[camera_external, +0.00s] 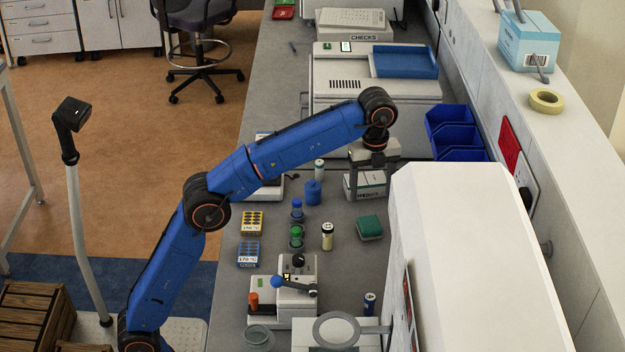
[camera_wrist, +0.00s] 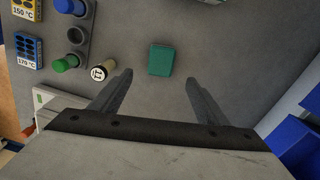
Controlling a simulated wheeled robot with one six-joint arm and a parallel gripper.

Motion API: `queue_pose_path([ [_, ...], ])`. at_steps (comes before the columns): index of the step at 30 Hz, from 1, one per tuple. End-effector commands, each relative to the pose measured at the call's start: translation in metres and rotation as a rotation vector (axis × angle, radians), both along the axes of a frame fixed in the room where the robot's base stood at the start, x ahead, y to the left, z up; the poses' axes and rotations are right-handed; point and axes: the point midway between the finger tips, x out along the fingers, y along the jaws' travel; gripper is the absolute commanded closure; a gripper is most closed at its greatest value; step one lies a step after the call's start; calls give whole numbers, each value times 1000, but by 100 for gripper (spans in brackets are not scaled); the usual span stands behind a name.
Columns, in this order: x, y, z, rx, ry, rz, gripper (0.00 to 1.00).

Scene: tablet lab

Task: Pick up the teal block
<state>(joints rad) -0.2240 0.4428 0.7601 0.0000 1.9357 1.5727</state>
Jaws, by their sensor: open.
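My gripper (camera_external: 372,194) is above the bench, pointing down, near a white box and behind the block. In the wrist view my gripper (camera_wrist: 159,78) has its two fingers spread wide with nothing between them. The block is apart from both fingers.
The cream cylinder (camera_external: 327,236) stands left of the block, with a green-capped piece (camera_external: 296,237) beyond it. A white labelled box (camera_external: 364,186) is behind the block. Blue bins (camera_external: 455,135) stand at the right wall. A large white housing (camera_external: 450,260) rises at the right front.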

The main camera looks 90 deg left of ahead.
Motion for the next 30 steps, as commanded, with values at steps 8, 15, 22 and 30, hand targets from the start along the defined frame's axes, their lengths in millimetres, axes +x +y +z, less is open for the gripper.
queue_pose_path([
  [8,2,2,-18,-1,5,-10,31],
  [15,2,2,-41,-1,6,-10,31],
  [22,2,2,-55,-1,3,-9,31],
  [30,2,2,-79,-1,5,-9,31],
])
